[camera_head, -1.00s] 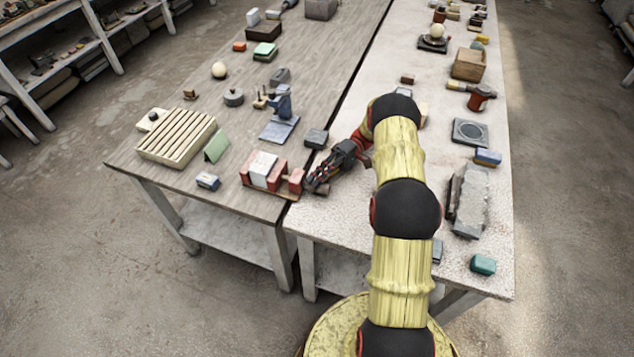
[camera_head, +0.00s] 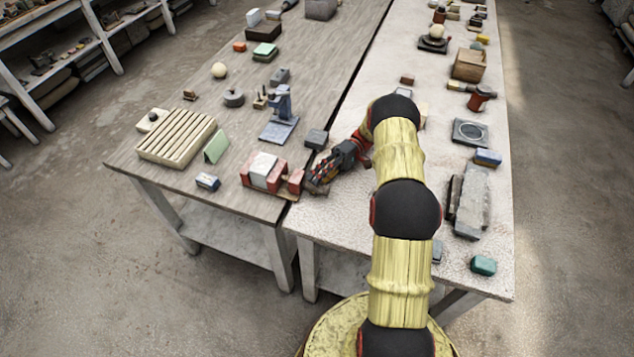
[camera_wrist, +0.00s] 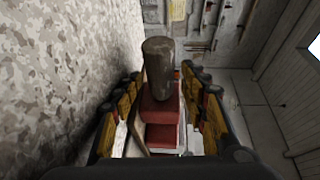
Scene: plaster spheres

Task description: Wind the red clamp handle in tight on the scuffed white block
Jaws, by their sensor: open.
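The clamp (camera_head: 251,172) is a set of red blocks near the front right corner of the left table. The pale, scuffed white block (camera_head: 264,167) sits between its red jaws. A further red block (camera_head: 296,178) is at the clamp's right end, beside my gripper (camera_head: 314,185). My gripper is open, with its fingers close to that end. In the wrist view, red blocks (camera_wrist: 161,136) show between my open fingers (camera_wrist: 160,90), behind a dark, upright, rounded cylinder. I cannot tell whether the cylinder is part of the handle. The white block's contact with the jaws is unclear.
A dark box (camera_head: 316,138) is behind my gripper. A narrow gap separates the two tables.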

